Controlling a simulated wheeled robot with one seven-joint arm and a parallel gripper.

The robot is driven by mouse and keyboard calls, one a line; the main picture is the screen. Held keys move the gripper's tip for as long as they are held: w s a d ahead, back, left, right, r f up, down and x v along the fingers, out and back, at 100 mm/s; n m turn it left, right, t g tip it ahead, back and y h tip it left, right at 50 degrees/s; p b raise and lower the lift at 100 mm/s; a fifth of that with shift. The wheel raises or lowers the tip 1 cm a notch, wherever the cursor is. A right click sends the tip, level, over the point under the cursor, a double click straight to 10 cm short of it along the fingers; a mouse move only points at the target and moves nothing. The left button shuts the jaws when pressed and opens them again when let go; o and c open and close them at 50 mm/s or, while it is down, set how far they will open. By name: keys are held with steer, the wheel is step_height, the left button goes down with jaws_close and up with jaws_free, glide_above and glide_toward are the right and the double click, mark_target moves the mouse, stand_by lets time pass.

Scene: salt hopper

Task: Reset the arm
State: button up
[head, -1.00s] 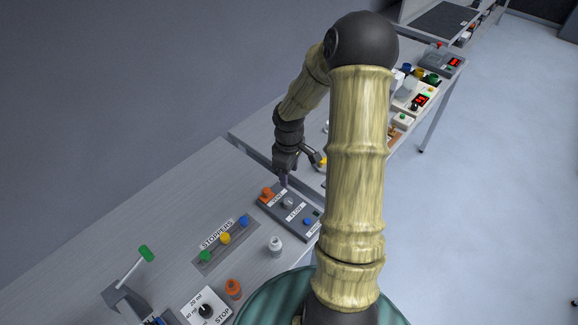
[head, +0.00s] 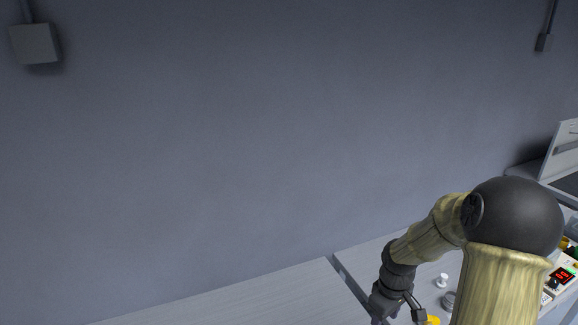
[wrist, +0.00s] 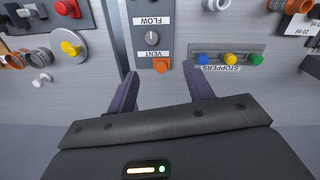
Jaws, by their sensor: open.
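My arm (head: 430,228) reaches over the bench from the lower right of the head view, bent at its dark joint. My gripper (wrist: 158,70) is open and empty in the wrist view, its two dark fingers apart. It hangs over the bench, facing the FLOW and VENT panel (wrist: 144,45). An orange square button (wrist: 161,65) on that panel shows between the fingertips. I cannot tell whether a finger touches anything. In the head view, the gripper is partly cut off at the bottom edge.
The STOPPERS strip (wrist: 225,58) with blue, yellow and green knobs lies right of the fingers. A red button (wrist: 66,7) and a yellow knob (wrist: 70,48) are at left. The wall (head: 230,150) rises behind the bench (head: 265,297).

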steer(key=s+a+r+m+t, duration=0.2)
steer(key=s+a+r+m, duration=0.4)
steer(key=s+a, duration=0.5)
steer(key=shift+a+r, duration=0.15)
steer(key=shift+r, duration=0.55)
stand_by(0.4)
